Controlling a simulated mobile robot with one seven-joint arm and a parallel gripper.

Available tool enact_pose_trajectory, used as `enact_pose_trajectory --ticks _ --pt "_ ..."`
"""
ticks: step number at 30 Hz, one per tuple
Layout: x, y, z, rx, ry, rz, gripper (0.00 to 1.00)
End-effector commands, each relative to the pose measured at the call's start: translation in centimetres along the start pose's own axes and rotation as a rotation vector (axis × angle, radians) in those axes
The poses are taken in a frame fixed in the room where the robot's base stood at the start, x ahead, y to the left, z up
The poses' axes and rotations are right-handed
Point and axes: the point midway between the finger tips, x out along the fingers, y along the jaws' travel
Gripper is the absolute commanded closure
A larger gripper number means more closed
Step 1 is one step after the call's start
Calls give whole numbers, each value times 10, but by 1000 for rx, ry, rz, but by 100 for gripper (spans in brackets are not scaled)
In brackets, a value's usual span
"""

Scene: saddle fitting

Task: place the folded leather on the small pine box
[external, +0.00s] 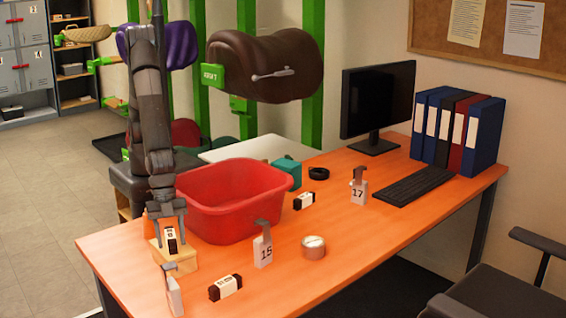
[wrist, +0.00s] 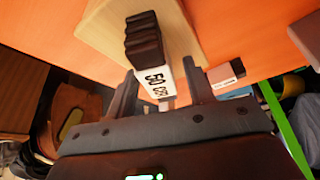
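The folded leather (external: 172,241) is a small dark brown bundle with a white printed label band. It appears to rest on top of the small pine box (external: 178,259), near the table's left end. In the wrist view the leather (wrist: 146,38) lies over the pale wood of the box (wrist: 97,33), its label toward my gripper. My gripper (external: 170,240) points down over the box. Its fingers (wrist: 159,78) stand apart on either side of the leather, with a gap visible at the right finger. The leather's underside is hidden.
A red tub (external: 235,210) stands close behind the box. Tag stands (external: 263,250) (external: 173,292), another labelled bundle (external: 225,287) and a tape roll (external: 313,247) are nearby. A monitor (external: 377,105), keyboard (external: 415,186) and binders (external: 484,135) occupy the right.

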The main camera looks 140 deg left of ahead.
Motion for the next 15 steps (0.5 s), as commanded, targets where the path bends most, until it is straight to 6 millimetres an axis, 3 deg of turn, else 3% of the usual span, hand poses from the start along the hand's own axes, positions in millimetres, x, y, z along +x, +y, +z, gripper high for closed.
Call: enact_pose_trajectory --ticks 8,15 --pt "-4 0 -2 0 0 0 52" --pt "-36 0 -2 0 3 0 52"
